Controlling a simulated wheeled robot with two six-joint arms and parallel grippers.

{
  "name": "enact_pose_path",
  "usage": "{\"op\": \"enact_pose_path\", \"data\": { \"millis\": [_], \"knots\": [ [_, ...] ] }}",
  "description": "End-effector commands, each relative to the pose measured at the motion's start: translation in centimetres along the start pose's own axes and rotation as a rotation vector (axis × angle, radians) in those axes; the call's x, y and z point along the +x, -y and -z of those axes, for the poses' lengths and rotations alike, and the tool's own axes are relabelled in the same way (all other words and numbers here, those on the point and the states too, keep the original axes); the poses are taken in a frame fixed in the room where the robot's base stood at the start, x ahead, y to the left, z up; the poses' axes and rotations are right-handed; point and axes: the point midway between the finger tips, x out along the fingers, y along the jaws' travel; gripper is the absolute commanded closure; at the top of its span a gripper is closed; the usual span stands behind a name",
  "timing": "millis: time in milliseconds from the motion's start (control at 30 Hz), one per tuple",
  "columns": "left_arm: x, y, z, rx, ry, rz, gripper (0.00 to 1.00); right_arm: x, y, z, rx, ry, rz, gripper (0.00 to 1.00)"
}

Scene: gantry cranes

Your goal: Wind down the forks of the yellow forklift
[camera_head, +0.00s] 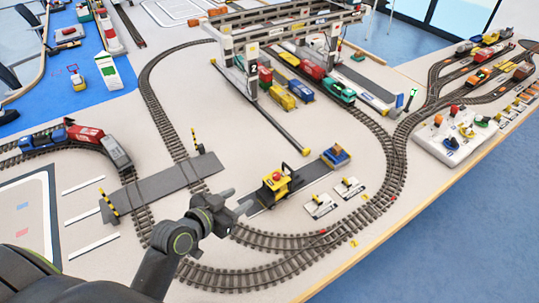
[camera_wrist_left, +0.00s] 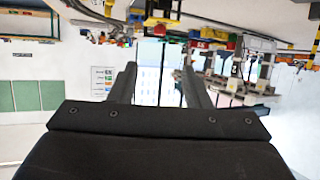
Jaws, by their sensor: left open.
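The yellow forklift (camera_head: 278,187) stands upright on a dark grey strip, with a red part on its top. Its forks are too small to make out. A blue and yellow load (camera_head: 337,156) lies at the strip's far end, apart from the forklift. My left gripper (camera_head: 240,201) is open and empty, just left of the forklift and apart from it. In the left wrist view my left gripper (camera_wrist_left: 159,67) shows its two fingers spread. Beyond them, upside down, is a yellow body with a red part (camera_wrist_left: 160,23), probably the forklift. My right gripper is not in view.
Two small white plates with yellow parts (camera_head: 334,197) lie right of the forklift. Curved track (camera_head: 290,240) runs in front. A grey crossing (camera_head: 165,187) with striped posts is at left. The gantry crane (camera_head: 252,68) stands behind. The table edge (camera_head: 400,212) is at right.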

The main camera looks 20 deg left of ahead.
Motion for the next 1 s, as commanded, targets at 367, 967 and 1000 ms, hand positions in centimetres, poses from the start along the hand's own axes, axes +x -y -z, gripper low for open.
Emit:
{"op": "enact_pose_path", "data": {
  "millis": [367, 967, 1000],
  "knots": [
    [3.3, -0.1, 0.1, -0.004, 0.000, -0.002, 0.56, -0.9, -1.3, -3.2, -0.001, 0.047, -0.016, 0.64],
    [12.9, 0.0, 0.1, -0.001, 0.001, -0.001, 0.56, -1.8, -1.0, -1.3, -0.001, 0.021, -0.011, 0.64],
    [13.5, 0.0, 0.1, -0.001, 0.000, 0.000, 0.56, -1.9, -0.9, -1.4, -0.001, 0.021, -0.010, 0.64]
  ]
}}
